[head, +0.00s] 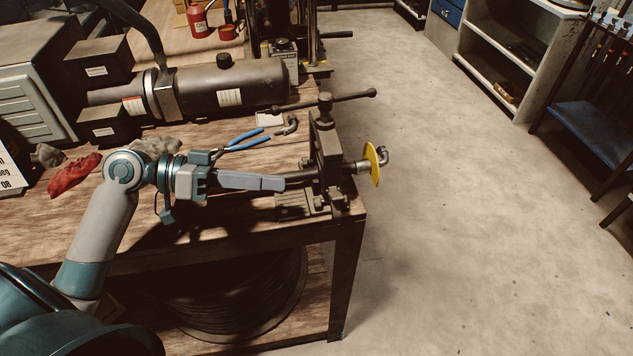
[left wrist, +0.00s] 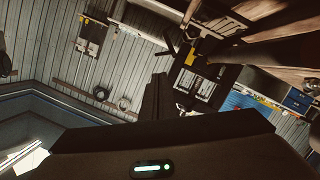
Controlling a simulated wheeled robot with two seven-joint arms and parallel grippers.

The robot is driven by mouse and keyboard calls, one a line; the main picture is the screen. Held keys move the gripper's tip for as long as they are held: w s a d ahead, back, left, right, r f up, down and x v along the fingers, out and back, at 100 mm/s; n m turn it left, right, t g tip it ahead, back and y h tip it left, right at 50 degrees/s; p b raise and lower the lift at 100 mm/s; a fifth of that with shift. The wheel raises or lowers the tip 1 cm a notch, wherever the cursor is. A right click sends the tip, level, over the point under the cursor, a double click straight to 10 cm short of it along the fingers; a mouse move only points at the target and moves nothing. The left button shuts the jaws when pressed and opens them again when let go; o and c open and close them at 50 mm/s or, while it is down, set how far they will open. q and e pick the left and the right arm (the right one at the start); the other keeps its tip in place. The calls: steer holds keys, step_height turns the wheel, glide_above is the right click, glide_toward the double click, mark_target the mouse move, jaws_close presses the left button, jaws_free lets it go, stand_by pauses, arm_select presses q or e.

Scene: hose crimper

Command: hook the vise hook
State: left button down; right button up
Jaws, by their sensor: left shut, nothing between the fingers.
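The vise (head: 325,150) is a dark metal frame at the right end of the wooden workbench. I cannot make out the vise hook as a separate part. My left gripper (head: 283,183) is shut and empty, level, with its tips just left of the vise frame by the dark pipe; whether they touch is unclear. The left wrist view is dark near the fingers. My right gripper is not in view.
Blue-handled pliers (head: 248,140) and a small metal fitting (head: 288,125) lie behind my left gripper. A large grey cylinder machine (head: 225,85) stands at the back. A red rag (head: 75,175) lies at left. The floor (head: 470,200) to the right is clear.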

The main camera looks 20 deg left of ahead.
mark_target(336, 200)
arm_select(q)
steer(key=shift+d, duration=0.1)
steer(key=p+x, duration=0.4)
steer(key=x, duration=0.6)
steer(key=shift+w, duration=0.1)
